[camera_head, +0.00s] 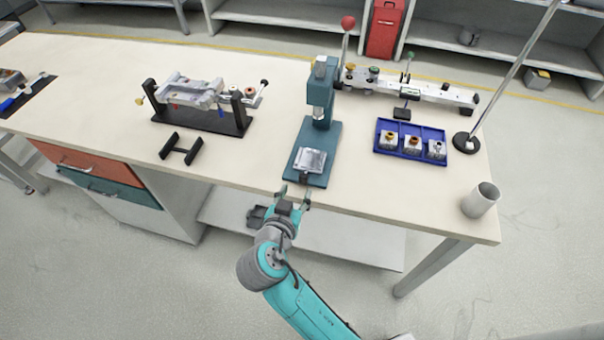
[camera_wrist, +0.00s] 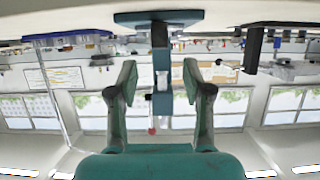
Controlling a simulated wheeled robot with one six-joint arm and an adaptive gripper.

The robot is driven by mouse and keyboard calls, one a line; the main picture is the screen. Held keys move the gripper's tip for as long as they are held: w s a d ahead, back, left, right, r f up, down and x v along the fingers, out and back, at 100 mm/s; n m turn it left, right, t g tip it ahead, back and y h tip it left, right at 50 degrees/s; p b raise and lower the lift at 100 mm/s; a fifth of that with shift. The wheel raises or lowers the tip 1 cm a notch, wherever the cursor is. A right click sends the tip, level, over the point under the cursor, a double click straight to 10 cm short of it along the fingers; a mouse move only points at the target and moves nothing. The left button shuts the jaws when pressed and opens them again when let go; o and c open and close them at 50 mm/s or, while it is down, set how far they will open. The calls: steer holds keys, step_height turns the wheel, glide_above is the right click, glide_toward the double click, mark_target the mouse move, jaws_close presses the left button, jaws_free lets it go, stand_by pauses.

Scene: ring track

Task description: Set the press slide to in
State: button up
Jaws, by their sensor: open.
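The teal press (camera_head: 318,105) stands upright near the table's front edge. Its silver slide plate (camera_head: 311,160) rests on the teal base, in front of the column, with a small dark handle (camera_head: 304,178) at the front edge. My gripper (camera_head: 295,193) is open and empty, just off the table's front edge, with its fingers pointing at the press and one on each side of the handle's line. I cannot tell whether they touch it. In the wrist view, which is upside down, the press (camera_wrist: 160,18) shows between and beyond the open fingers (camera_wrist: 160,82).
A blue tray (camera_head: 409,154) with several small blocks lies right of the press. A metal cup (camera_head: 480,200) stands at the right corner. A clamp fixture (camera_head: 200,105) and a dark stand (camera_head: 181,148) are to the left. A lamp pole (camera_head: 510,75) rises at the right.

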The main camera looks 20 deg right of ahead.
mark_target(303, 179)
steer(key=x, duration=0.9)
jaws_close()
